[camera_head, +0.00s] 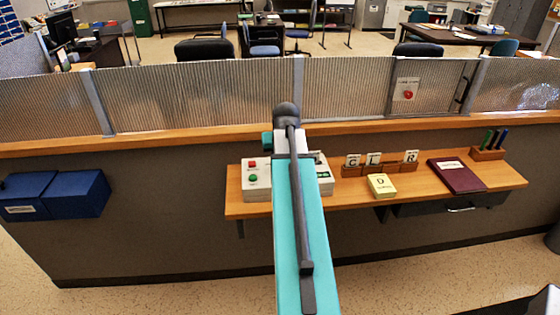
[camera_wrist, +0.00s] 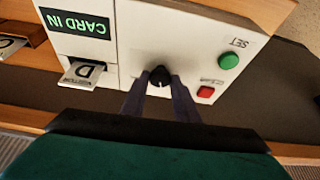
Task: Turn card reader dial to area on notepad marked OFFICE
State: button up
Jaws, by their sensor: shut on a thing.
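The card reader (camera_head: 257,194) is a white box on the wooden shelf, partly hidden behind my arm in the head view. In the wrist view its panel (camera_wrist: 140,30) appears upside down. It has a black round dial (camera_wrist: 159,74), and my gripper (camera_wrist: 159,82) is shut on this dial. The dial's pointer and area marks are hidden or too small to read. A card marked D (camera_wrist: 86,71) sits in the slot, beside a lit green CARD IN display (camera_wrist: 77,22). The yellow notepad (camera_head: 381,186) shows a large D; its smaller writing is not legible.
The reader has a green button (camera_wrist: 229,61) and a red button (camera_wrist: 206,91) near the dial. Right of the reader stand a wooden card rack (camera_head: 381,170) with C, L and R cards, a maroon book (camera_head: 456,175) and a pen holder (camera_head: 488,153). A ribbed screen (camera_head: 200,96) rises behind.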

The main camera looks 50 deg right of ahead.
jog(key=shift+w+a+m+g+h, duration=0.15)
jog(key=shift+m+g+h, duration=0.3)
jog(key=shift+m, duration=1.15)
jog(key=o, duration=1.1)
jog(key=shift+c, duration=0.2)
jog(key=shift+r, duration=0.15)
jog(key=b+v, duration=0.3)
jog(key=v, duration=1)
jog(key=shift+a+r, duration=0.15)
jog(key=shift+r, duration=0.05)
